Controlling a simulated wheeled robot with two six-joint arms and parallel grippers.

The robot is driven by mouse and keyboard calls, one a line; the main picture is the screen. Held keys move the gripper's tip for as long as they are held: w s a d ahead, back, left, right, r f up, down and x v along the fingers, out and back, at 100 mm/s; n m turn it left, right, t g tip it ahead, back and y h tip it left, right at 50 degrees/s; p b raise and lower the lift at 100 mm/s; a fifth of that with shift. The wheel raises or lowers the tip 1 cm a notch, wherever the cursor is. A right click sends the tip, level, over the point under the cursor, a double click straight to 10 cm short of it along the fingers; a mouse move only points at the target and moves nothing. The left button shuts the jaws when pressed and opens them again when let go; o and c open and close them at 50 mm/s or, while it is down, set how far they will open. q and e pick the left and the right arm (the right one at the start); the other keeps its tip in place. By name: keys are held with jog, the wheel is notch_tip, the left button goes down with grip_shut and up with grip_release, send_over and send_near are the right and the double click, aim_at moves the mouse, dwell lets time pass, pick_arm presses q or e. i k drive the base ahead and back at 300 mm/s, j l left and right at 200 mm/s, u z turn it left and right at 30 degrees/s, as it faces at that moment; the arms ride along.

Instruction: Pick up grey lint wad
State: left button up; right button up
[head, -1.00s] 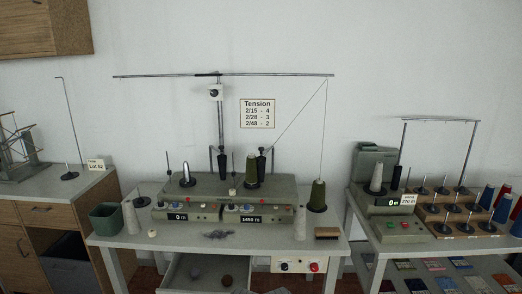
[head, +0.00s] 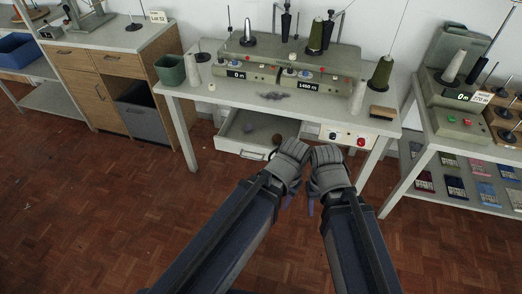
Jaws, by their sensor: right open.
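A small round grey wad (head: 248,127) lies in the open drawer (head: 232,143) under the table, beside a round brown wad (head: 277,139). A loose, tangled grey clump (head: 274,95) lies on the tabletop in front of the winding machine. I cannot tell for sure which grey one is lint. My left gripper (head: 288,201) hangs in front of the table, right of the drawer; its jaws are too small to read. My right gripper (head: 312,206) is close beside it, open and empty. Both are apart from the wads, and my forearms hide part of the table's front.
The winding machine (head: 315,66) stands at the back of the table. A shelf with cloth samples (head: 455,187) is at right. The parquet floor in front is clear.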

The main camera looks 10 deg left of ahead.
aim_at(247, 127)
jog(key=i+l, duration=0.25)
jog(key=i, duration=0.3)
jog(key=i+l+u, duration=0.1)
jog(key=i+l, duration=0.15)
jog(key=i, duration=0.25)
